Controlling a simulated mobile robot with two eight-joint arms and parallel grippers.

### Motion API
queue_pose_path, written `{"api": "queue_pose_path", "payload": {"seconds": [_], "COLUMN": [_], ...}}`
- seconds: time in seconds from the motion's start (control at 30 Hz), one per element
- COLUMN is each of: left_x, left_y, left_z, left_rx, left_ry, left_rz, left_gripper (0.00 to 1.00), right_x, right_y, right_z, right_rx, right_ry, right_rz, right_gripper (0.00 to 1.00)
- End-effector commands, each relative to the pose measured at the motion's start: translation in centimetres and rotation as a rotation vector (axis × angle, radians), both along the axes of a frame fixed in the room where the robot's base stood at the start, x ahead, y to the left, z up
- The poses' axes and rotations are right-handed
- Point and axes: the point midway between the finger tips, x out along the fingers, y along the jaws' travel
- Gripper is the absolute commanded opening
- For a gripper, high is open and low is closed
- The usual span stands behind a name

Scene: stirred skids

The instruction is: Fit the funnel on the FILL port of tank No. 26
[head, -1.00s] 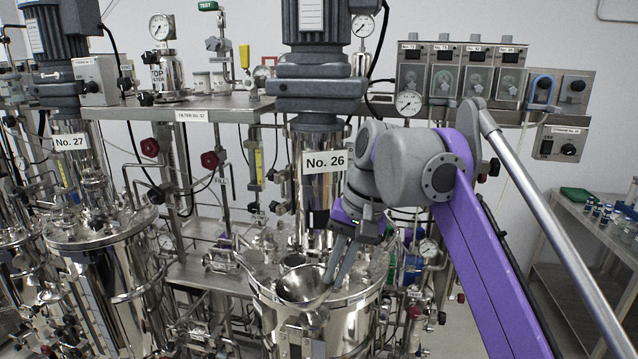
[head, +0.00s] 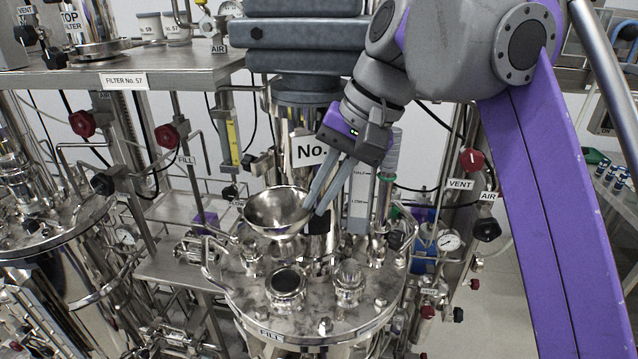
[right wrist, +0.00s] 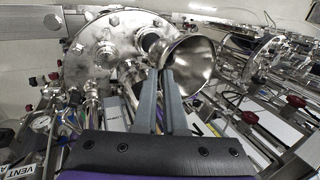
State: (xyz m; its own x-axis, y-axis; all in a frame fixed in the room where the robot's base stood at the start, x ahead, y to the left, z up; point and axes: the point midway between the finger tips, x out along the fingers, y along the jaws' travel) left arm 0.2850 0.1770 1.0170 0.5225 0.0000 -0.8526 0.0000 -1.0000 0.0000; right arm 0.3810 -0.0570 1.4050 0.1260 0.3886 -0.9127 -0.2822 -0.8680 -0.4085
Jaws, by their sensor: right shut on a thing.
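Tank No. 26 shows in the head view with its round steel lid (head: 325,322) and part of its number plate (head: 311,151). My right gripper (head: 312,203) is shut on the rim of the steel funnel (head: 272,212), mouth up, over the lid's back left part. The funnel's lower end is hard to make out; I cannot tell whether it touches anything. An open round port (head: 286,284) is at the lid's front, near a FILL label (head: 269,335) on the edge. In the right wrist view the funnel (right wrist: 192,62) is beside the lid (right wrist: 92,65). My left gripper is not in view.
A capped fitting (head: 348,284) stands right of the open port. A sight gauge (head: 361,198) rises behind the lid, close to my right fingers. VENT and AIR valves (head: 471,161) are at the right. A shelf (head: 130,76) and another tank are at the left.

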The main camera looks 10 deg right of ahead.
Motion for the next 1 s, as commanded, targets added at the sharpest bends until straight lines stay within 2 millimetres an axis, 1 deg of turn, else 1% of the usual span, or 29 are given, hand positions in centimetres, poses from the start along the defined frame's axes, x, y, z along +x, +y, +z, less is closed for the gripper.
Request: {"api": "queue_pose_path", "payload": {"seconds": [0.2,0.6,0.63,0.7,1.0], "left_x": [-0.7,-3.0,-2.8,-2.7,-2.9], "left_y": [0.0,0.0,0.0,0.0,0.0], "left_z": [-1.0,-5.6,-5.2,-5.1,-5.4], "left_rx": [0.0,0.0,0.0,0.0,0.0], "left_ry": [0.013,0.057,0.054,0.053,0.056], "left_rz": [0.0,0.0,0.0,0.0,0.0], "left_gripper": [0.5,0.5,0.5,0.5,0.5], "right_x": [-0.1,-0.1,-0.1,-0.1,0.0], "right_y": [0.0,0.0,0.0,-0.1,0.0], "right_z": [-2.2,-6.4,-6.0,-5.8,-5.7], "right_rx": [0.0,-0.001,0.0,0.01,0.085], "right_ry": [0.002,0.004,0.002,-0.002,-0.027], "right_rz": [0.0,0.001,0.001,-0.001,-0.001], "right_gripper": [0.0,0.0,0.0,0.0,0.0]}}
